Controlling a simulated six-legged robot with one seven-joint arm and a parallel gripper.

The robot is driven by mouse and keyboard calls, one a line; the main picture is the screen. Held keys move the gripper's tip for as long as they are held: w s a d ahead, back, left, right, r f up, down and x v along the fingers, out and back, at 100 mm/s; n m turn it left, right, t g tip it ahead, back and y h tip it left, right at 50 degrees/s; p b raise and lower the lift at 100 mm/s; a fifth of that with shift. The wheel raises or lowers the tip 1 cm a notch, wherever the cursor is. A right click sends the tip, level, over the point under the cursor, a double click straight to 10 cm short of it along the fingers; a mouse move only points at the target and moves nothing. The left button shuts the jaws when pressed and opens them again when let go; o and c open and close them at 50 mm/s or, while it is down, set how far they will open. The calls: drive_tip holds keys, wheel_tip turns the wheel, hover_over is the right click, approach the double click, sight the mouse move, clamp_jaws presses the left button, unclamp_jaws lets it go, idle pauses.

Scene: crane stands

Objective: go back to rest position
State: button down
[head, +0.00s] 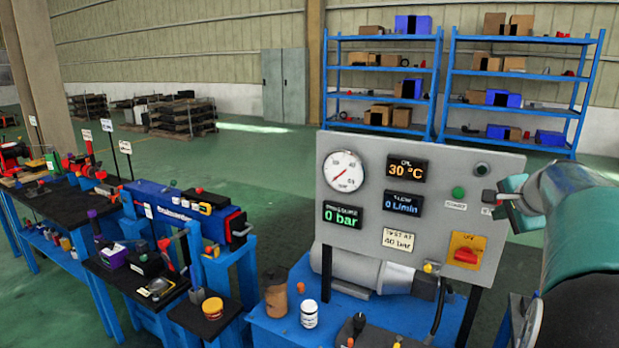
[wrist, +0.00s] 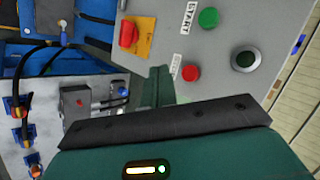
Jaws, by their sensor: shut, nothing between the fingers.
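My gripper (head: 507,198) is shut and empty at the right edge of a grey control panel (head: 340,228) in the head view. My teal arm fills the right side there. In the wrist view the closed green fingers (wrist: 160,86) point at the panel face, close to a red button (wrist: 190,73). I cannot tell whether they touch the panel. A green button (wrist: 208,17), a dark round socket or knob (wrist: 245,60) and a red rotary switch on a yellow plate (wrist: 128,35) lie around them.
The panel carries a gauge (head: 343,171) and lit displays reading 30 °C, 0 L/min and 0 bar. A blue bench (head: 270,325) with a grey cylinder stands below. Workbenches (head: 75,205) with tools line the left. Blue shelves (head: 445,75) stand behind, with open green floor between.

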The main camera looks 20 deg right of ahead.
drive_tip(key=w+a+f+n+g+y, duration=0.15)
drive_tip(key=a+n, duration=0.35)
drive_tip(key=a, duration=1)
drive_tip(key=w+a+f+n+y, duration=0.15)
drive_tip(key=a+n, duration=0.35)
drive_tip(key=a, duration=0.9)
drive_tip(key=s+a+f+n+g, duration=0.1)
drive_tip(key=s+a+f+n, duration=0.3)
drive_tip(key=s+a, duration=0.3)
drive_tip(key=s+a+f+n+y, duration=0.1)
drive_tip(key=s+a+f+n, duration=0.4)
drive_tip(key=s+a, duration=0.3)
drive_tip(key=a+n, duration=0.1)
drive_tip(key=a, duration=0.2)
drive_tip(key=shift+s+f+n+g, duration=0.15)
drive_tip(key=shift+f+n+g, duration=0.15)
drive_tip(key=shift+g, duration=0.05)
